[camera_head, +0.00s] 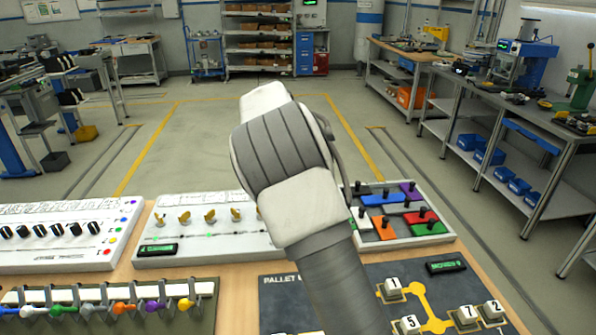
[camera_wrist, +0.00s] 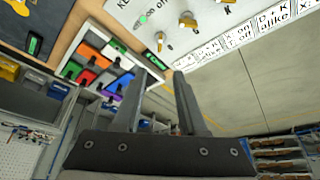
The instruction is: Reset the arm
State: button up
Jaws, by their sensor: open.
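My arm rises through the middle of the head view, with its white and grey links in front of the table; my gripper is outside that view. In the wrist view my gripper (camera_wrist: 160,76) shows two dark fingers apart, with nothing between them. Past the fingertips is the white panel with yellow knobs (camera_wrist: 148,18). The tray of coloured sliding pieces (camera_wrist: 138,61) is to the left, partly behind the left finger. No contact shows between the fingers and either one.
On the wooden table (camera_head: 237,300) stand the yellow-knob panel (camera_head: 165,229), a black-knob panel (camera_head: 60,256), the coloured-piece tray (camera_head: 443,236), a rack of coloured levers (camera_head: 205,318) and a dark board (camera_head: 285,305) with numbered white blocks. Workbenches (camera_head: 480,150) line the right. The floor (camera_head: 190,140) beyond is clear.

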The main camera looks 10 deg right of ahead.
jog(key=s+d+r+n+y, duration=0.25)
jog(key=s+r, duration=0.35)
jog(key=s, duration=0.4)
jog(key=s+d+r+n+y, duration=0.1)
jog(key=s+d+r, duration=0.35)
jog(key=s, duration=0.55)
jog(key=s+a+f+n+t, duration=0.1)
jog(key=s+n, duration=0.1)
jog(key=s, duration=0.8)
jog(key=s+f+n+t, duration=0.1)
jog(key=s+n, duration=0.2)
jog(key=s, duration=0.8)
jog(key=shift+s+a+f+n+t, duration=0.3)
jog(key=shift+a+n, duration=0.05)
jog(key=shift+a, duration=0.05)
jog(key=shift+r, duration=0.1)
